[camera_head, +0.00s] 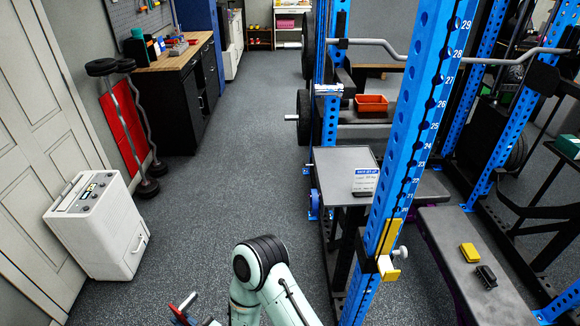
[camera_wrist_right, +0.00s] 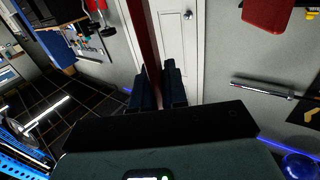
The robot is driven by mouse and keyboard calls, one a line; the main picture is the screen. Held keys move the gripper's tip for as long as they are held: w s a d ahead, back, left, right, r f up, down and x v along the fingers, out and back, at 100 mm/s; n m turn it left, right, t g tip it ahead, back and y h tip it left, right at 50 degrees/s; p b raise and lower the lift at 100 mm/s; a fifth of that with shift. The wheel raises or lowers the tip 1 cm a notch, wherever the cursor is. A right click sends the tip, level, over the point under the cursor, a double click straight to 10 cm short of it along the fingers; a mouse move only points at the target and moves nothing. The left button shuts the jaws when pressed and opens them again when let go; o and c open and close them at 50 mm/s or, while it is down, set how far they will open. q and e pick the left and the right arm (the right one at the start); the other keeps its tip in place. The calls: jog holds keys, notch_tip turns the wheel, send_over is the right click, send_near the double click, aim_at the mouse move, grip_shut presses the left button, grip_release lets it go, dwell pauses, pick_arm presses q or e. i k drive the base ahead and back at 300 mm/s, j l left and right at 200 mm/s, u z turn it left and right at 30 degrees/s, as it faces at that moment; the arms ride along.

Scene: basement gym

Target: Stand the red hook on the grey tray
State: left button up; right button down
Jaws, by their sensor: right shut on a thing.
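My right gripper (camera_head: 183,312) is at the bottom edge of the head view, partly cut off, with a small red part (camera_head: 187,301) at its fingers. In the right wrist view, the dark fingers of the right gripper (camera_wrist_right: 160,88) are closed around a long dark red piece (camera_wrist_right: 145,35), which I take to be the red hook. Its far end runs out of the frame. A grey flat top (camera_head: 338,167), likely the grey tray, stands beside the blue rack, right of and well beyond the gripper. My left gripper is not in view.
A bench (camera_head: 470,295) is at right, a white appliance (camera_head: 100,225) at left. The floor between is clear.

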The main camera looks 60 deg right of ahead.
aim_at(342, 163)
jog(key=i+l+z, duration=0.1)
jog(key=i+z, duration=0.4)
jog(key=z, duration=0.2)
jog(key=i+z, duration=0.85)
jog(key=z, duration=0.2)
jog(key=i+z, duration=0.2)
jog(key=z, duration=0.15)
